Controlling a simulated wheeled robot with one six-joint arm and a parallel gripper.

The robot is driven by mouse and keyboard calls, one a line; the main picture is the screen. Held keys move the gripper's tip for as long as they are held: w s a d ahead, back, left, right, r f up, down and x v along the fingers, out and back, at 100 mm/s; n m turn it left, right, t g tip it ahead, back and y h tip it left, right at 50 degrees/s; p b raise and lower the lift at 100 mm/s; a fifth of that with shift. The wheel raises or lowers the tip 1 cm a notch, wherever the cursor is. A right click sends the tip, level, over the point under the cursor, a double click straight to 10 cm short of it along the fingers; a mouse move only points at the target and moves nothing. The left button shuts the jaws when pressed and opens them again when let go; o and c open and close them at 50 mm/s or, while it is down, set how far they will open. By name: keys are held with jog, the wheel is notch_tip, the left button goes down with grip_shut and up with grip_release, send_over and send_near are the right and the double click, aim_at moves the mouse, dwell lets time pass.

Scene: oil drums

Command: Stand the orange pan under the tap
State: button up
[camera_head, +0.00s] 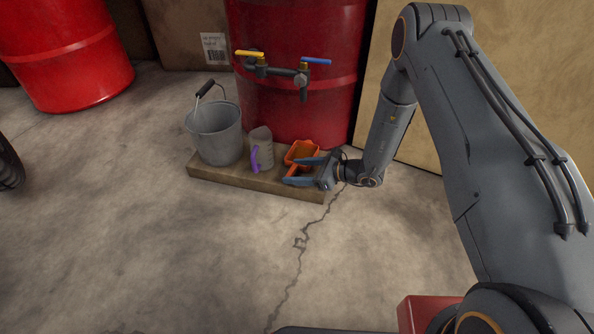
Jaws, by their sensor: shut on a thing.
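The orange pan (302,151) is at the right end of a low wooden board, in front of a red drum. My gripper (300,171) is at the pan's near side, shut on part of it; the fingers hide some of the pan. The tap (303,80) with a blue lever and a downward spout sticks out from the drum, above the pan in the picture. A second lever on the same fitting is yellow (250,54). I cannot tell whether the pan rests on the board or is just off it.
A grey metal bucket (216,133) and a grey jug (260,149) with a purple handle stand on the wooden board (240,182) left of the pan. The red drum (300,30) is behind. Another red drum (65,55) stands back left. The concrete floor in front is clear.

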jog(key=shift+f, duration=0.1)
jog(key=o, duration=1.5)
jog(key=shift+c, duration=0.2)
jog(key=shift+d, duration=0.1)
